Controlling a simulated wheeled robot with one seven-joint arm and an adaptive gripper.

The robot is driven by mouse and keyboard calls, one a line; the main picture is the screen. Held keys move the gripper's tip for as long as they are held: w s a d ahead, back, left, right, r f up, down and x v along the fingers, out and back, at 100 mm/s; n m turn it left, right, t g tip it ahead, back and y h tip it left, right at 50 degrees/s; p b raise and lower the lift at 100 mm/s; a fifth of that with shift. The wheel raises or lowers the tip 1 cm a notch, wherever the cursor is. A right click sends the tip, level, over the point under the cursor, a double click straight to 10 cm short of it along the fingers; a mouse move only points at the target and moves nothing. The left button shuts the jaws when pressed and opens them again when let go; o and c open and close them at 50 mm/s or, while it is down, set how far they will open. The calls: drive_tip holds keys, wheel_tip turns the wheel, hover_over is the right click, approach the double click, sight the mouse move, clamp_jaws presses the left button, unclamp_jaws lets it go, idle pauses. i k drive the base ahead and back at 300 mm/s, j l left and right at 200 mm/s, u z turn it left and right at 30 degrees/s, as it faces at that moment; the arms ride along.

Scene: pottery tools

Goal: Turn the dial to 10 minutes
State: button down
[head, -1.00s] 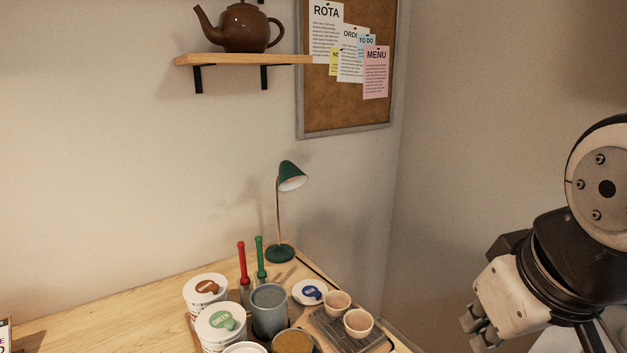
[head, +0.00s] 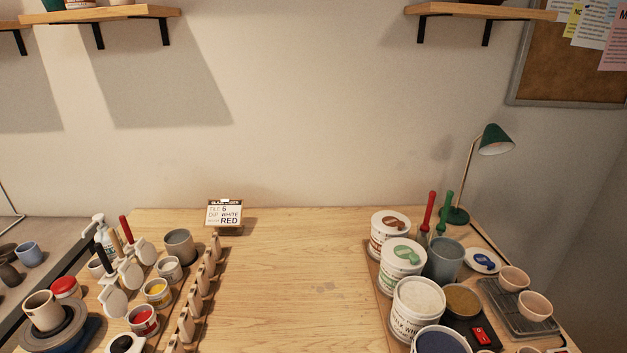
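I cannot make out a dial with minute marks in the head view. A black device with a red switch (head: 482,336) sits at the lower right of the table, partly cut off by the bottom edge; I cannot tell whether it carries a dial. My gripper is not in view.
The wooden table (head: 290,285) is clear in the middle. White tubs (head: 419,296), a grey-blue cup (head: 444,260), a green lamp (head: 494,140) and bowls on a dark rack (head: 510,308) crowd the right. Glaze pots (head: 158,292), tile rows (head: 195,296) and a card (head: 224,213) stand left.

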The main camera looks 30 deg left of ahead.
sight(65, 286)
drive_tip(key=k+j+u, duration=0.5)
drive_tip(key=j+u, duration=0.3)
drive_tip(key=u, duration=1.35)
drive_tip(key=i+j+z, duration=0.25)
drive_tip(key=i+j, duration=0.4)
